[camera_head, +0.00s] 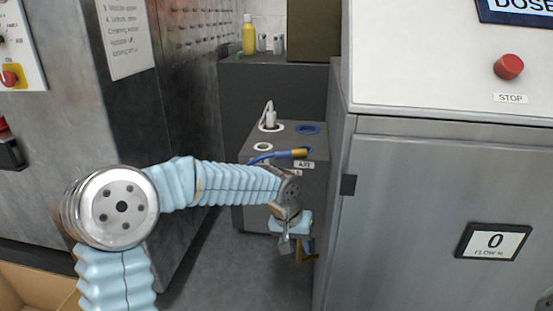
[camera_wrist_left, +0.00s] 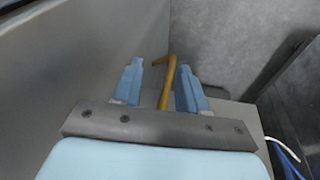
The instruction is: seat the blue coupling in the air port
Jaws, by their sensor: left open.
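A blue hose with a brass-coloured end, which looks like the blue coupling (camera_head: 298,153), lies over the top of a grey box (camera_head: 250,190). A blue-ringed port (camera_head: 308,129) is in the box top behind it; its link to the air port is not readable. A small label (camera_head: 304,164) is partly hidden by my arm. My left gripper (camera_head: 294,250) is open, below the box top and in front of the box. In the left wrist view its fingers (camera_wrist_left: 159,88) stand either side of a bent orange-yellow handle (camera_wrist_left: 167,88), apparently not gripping it. My right gripper is out of view.
A white plug (camera_head: 270,119) stands in a white-ringed port; another white-ringed port (camera_head: 262,147) is nearer. A large grey cabinet (camera_head: 430,215) stands close on the right and a dark machine (camera_head: 135,110) on the left. A yellow bottle (camera_head: 249,36) stands behind. Floor between is clear.

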